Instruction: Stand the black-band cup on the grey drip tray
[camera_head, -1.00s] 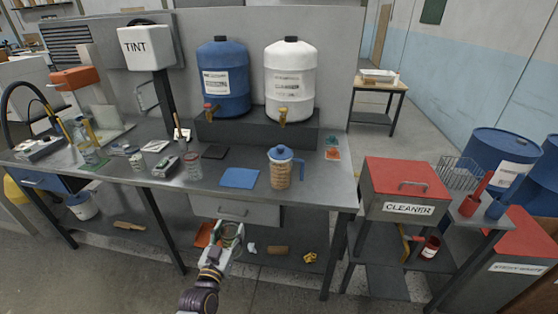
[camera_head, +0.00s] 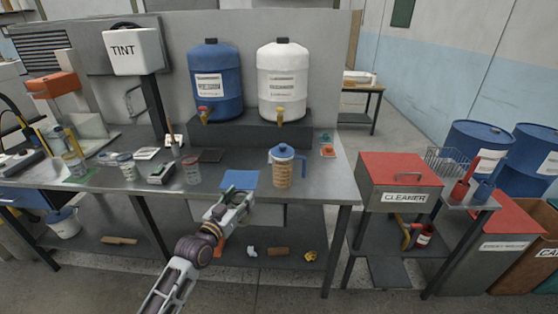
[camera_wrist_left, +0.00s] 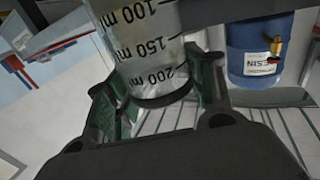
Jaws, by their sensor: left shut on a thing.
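My left gripper (camera_head: 238,204) is over the front edge of the bench, in front of the blue square mat. It is shut on the black-band cup (camera_wrist_left: 145,45), a clear cup with dark millilitre marks. In the left wrist view the black band shows at the cup's lower end, between the green-lined fingers (camera_wrist_left: 160,95). In the head view the cup is too small to make out clearly. A flat dark grey square (camera_head: 210,155), which looks like the drip tray, lies on the bench in front of the blue drum. Its top looks empty. My right gripper is out of view.
The blue drum (camera_head: 216,70) and white drum (camera_head: 284,75) stand on a dark riser (camera_head: 245,131). The blue-lidded jug (camera_head: 283,168) stands right of the blue mat (camera_head: 240,180). A clear cup (camera_head: 192,172) stands left of the mat.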

